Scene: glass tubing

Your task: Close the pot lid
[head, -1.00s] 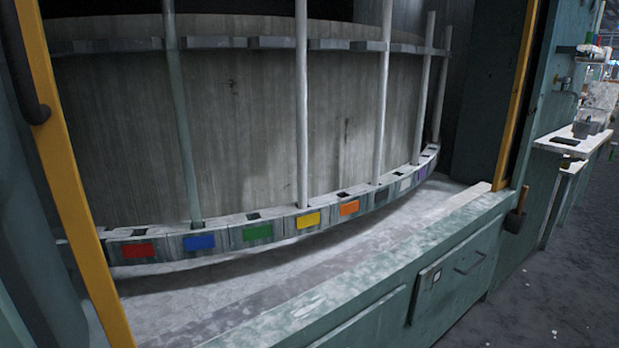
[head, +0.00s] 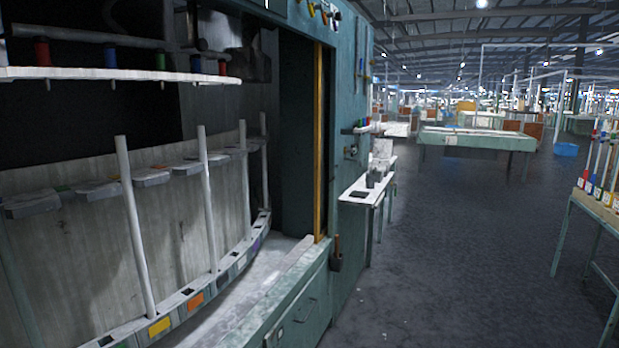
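No pot lid can be made out in the head view. A large grey drum (head: 85,255) stands inside the green cabinet on the left; I cannot tell whether it is the pot. A curved rim (head: 221,277) with coloured labels, yellow and orange among them, runs around its foot. Pale upright rods (head: 135,225) rise from the rim. Neither of my grippers is in view.
The cabinet's front ledge (head: 262,306) and a yellow post (head: 318,140) border the opening. A white shelf (head: 120,74) holds coloured spools. A small white side table (head: 366,190) stands beyond. A rod rack table (head: 600,205) is at right. Dark floor (head: 450,260) between is clear.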

